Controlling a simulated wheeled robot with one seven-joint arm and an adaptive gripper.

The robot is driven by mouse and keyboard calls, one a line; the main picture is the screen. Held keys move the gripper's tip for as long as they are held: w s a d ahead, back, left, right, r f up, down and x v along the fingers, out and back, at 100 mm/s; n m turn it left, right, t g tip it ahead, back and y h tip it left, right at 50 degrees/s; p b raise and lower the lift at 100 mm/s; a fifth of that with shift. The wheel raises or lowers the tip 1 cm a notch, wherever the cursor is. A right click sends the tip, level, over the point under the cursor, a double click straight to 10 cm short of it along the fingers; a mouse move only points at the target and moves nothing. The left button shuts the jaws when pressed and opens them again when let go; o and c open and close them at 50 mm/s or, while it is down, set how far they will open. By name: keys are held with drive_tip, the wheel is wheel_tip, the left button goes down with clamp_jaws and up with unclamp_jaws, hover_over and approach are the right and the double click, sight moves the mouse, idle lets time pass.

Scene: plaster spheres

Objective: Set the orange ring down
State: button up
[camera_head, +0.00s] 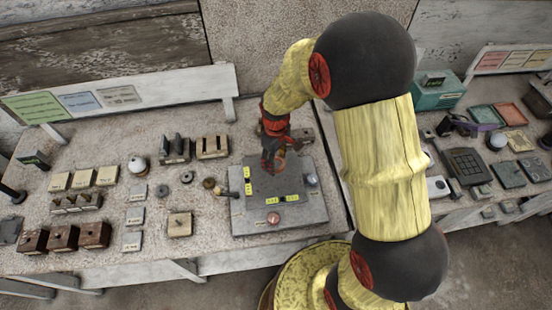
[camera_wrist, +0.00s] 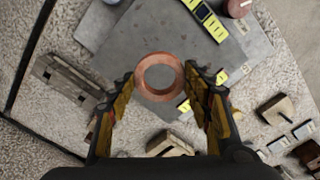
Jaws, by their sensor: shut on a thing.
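The orange ring (camera_wrist: 142,78) sits between the two fingertips of my gripper (camera_wrist: 160,80) in the wrist view, its open hole facing the camera. My gripper is shut on the ring from both sides. In the head view my gripper (camera_head: 271,162) hangs over the back part of the grey panel (camera_head: 250,218), and the ring shows only as a small orange patch (camera_head: 281,154) there. The panel also shows behind the ring in the wrist view (camera_wrist: 118,35). I cannot tell the exact gap between ring and panel.
The panel carries yellow labelled strips (camera_head: 248,180), a red round knob (camera_head: 273,217) and a pale knob (camera_head: 312,181). Left of it stand a brass-coloured fitting (camera_head: 209,184), dark ring-like pieces (camera_head: 187,177) and slotted wooden blocks (camera_head: 212,147). The panel's middle has bare room.

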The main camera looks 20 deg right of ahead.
sight(276, 171)
idle(0.3)
drive_tip(key=shift+w, duration=0.1)
drive_tip(key=shift+f+b, duration=1.7)
drive_tip(key=shift+f, duration=1.15)
drive_tip(key=shift+f, duration=0.6)
drive_tip(key=o, duration=1)
drive_tip(key=shift+r+p, duration=1.15)
drive_tip(key=shift+r, duration=0.85)
